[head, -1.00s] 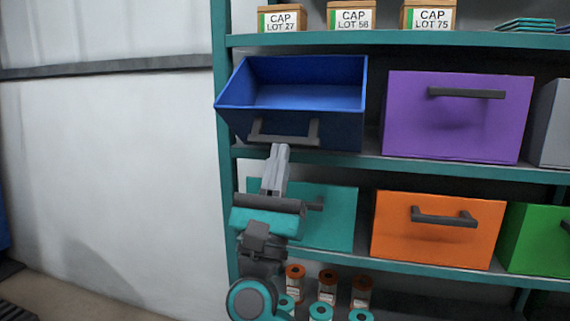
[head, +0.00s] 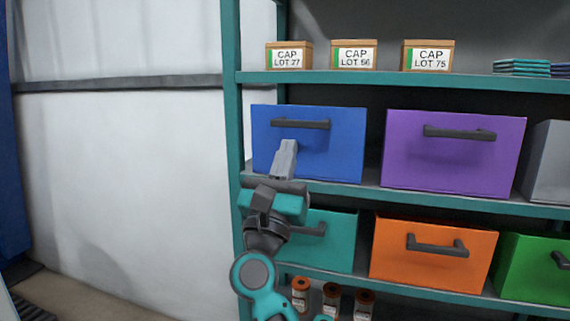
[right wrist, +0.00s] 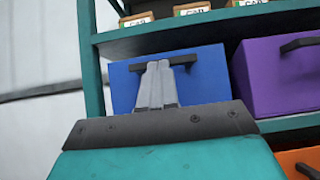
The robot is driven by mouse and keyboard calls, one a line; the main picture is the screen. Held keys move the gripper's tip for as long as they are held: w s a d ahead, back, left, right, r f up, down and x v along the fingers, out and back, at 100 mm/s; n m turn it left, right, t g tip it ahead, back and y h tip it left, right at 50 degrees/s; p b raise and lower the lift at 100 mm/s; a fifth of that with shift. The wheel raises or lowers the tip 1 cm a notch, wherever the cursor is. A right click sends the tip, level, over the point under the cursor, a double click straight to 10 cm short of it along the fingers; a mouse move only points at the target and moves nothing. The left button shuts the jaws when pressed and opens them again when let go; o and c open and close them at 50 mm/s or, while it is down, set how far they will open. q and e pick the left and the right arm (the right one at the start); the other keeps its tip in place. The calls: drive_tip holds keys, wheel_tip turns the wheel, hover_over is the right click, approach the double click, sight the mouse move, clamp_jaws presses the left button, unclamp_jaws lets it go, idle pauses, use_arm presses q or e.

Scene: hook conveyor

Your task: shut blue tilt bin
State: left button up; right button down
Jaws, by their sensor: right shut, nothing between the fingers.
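The blue tilt bin (head: 335,146) sits on the upper shelf at the left, its front face upright and its inside hidden. Its dark handle (head: 300,124) runs across the top of the front. My right gripper (head: 287,145) is shut and empty, its fingertips in front of the blue face just below the handle. In the right wrist view the blue bin (right wrist: 208,82) fills the middle, and the closed fingers (right wrist: 157,66) overlap its handle; I cannot tell whether they touch it. My left gripper is not in view.
A purple bin (head: 450,160) stands right of the blue one. Below are a teal bin (head: 335,245), an orange bin (head: 432,262) and a green bin (head: 530,272). CAP boxes (head: 354,55) stand on the shelf above. The teal shelf post (head: 233,110) is close on the left.

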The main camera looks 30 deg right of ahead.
sight(295, 124)
use_arm(q)
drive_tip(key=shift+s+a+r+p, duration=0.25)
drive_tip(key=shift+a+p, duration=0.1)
drive_tip(key=shift+p, duration=0.3)
use_arm(e)
drive_tip(key=shift+x, duration=3.3)
drive_tip(key=shift+r, duration=0.15)
drive_tip(key=shift+a, duration=0.1)
